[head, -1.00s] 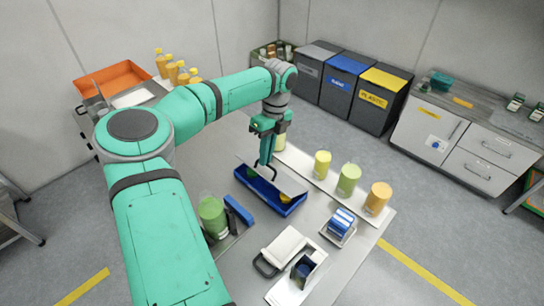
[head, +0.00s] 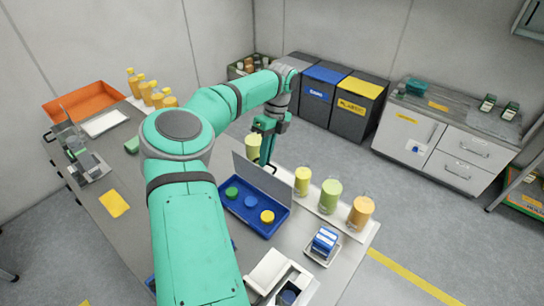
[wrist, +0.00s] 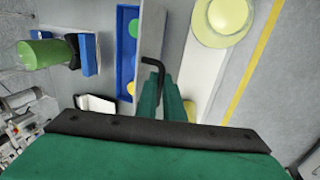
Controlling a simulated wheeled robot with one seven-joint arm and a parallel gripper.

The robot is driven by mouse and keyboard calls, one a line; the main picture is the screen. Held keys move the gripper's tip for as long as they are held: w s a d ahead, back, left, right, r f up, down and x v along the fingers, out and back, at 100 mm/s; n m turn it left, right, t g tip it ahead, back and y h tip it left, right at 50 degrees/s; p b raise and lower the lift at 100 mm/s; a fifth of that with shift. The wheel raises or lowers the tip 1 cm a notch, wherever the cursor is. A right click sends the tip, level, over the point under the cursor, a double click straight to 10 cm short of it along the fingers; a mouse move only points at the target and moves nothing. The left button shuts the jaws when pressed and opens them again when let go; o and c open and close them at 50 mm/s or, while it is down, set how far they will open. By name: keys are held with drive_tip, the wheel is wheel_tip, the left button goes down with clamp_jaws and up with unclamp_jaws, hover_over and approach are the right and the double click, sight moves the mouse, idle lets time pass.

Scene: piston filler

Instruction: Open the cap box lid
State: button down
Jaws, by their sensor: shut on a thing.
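The cap box is a blue tray (head: 245,222) on the table in the head view. Its thin grey lid (head: 262,179) stands steeply raised along the far right side, so the inside shows. A green cap (head: 231,193), a blue cap (head: 250,201) and a yellow cap (head: 267,216) lie in it. My gripper (head: 268,162) is at the lid's upper edge, behind the box. In the wrist view, my gripper (wrist: 163,90) is shut on the black bent lid handle (wrist: 152,64). The blue box (wrist: 126,50) shows partly there, left of the handle.
Yellow, green and orange filled jars (head: 331,195) stand in a row on a pale strip just right of the lid. A blue-and-white holder (head: 324,243) stands at the table's front right. My arm hides part of the table left of the box.

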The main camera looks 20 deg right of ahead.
drive_tip(key=shift+d+f+y, duration=0.2)
drive_tip(key=shift+f+y, duration=0.1)
drive_tip(key=shift+f, duration=0.1)
drive_tip(key=c, duration=1.9)
unclamp_jaws()
drive_tip(key=shift+d, duration=0.1)
drive_tip(key=shift+r, duration=0.15)
drive_tip(key=v, duration=1)
drive_tip(key=shift+r, duration=0.35)
drive_tip(key=shift+w+d, duration=0.15)
